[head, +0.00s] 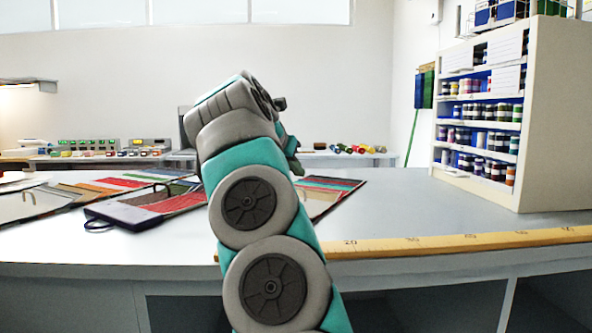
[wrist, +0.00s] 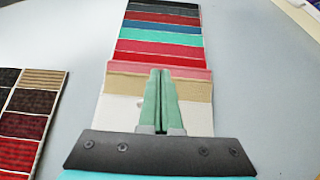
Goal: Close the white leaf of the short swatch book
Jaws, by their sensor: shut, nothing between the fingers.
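My gripper (wrist: 160,72) is shut and empty, its two green fingers together in the wrist view. It is over a swatch book (wrist: 160,27) with dark, blue, teal, red, pink and tan bands, and a white area (wrist: 120,112) shows beside the fingers. Whether the fingers touch it cannot be told. In the head view this striped book (head: 333,190) lies partly behind my arm. A second book (head: 130,213) with a pale leaf and a dark loop lies to its left. A third (head: 25,203) lies at the far left. Which one is the short book is unclear.
A yellow ruler (head: 430,243) lies along the counter's front edge. A white shelf unit (head: 552,120) of jars stands at the right. The counter (head: 410,205) is clear between the striped book and the shelf. Another dark-red swatch strip (wrist: 25,120) lies left in the wrist view.

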